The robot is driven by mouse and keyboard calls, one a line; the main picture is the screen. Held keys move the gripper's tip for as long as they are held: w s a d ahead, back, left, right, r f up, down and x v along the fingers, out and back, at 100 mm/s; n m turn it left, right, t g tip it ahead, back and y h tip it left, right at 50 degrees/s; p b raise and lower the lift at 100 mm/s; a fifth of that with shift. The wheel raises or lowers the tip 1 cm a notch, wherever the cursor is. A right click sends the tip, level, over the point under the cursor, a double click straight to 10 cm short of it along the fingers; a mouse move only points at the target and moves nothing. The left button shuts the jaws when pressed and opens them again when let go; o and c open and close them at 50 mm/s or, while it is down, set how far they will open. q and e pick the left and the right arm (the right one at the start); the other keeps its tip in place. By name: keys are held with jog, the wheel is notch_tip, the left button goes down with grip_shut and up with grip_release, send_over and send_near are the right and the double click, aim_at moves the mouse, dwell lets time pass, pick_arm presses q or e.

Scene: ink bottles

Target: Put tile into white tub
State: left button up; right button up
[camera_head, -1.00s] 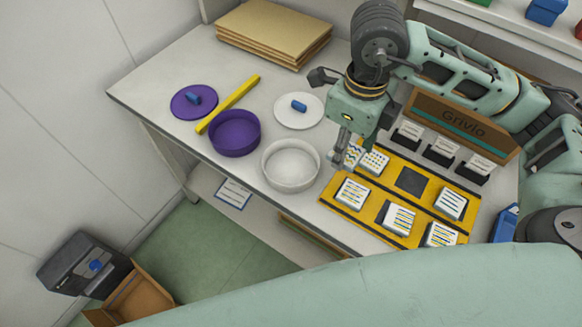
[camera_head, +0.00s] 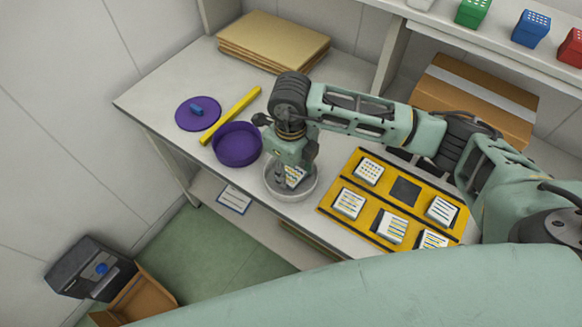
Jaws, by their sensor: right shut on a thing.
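The white tub (camera_head: 293,196) stands on the table near its front edge. My right gripper (camera_head: 290,181) is over the tub, pointing down, and is shut on a patterned tile (camera_head: 295,173). The tile has yellow and dark marks and shows within the tub's outline; I cannot tell how far it is below the rim. Several other tiles, such as one at the front left (camera_head: 348,203), sit on the yellow board (camera_head: 329,207) to the right. My left gripper is not in view.
A purple tub (camera_head: 236,146), a purple lid (camera_head: 197,113) and a yellow bar (camera_head: 232,114) lie left of the white tub. Cardboard sheets (camera_head: 272,42) are stacked at the back. A shelf holds colored boxes (camera_head: 531,28). My right arm hides the white lid.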

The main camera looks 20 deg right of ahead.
jog(key=shift+f, duration=0.45)
jog(key=shift+f, duration=0.1)
jog(key=o, duration=0.9)
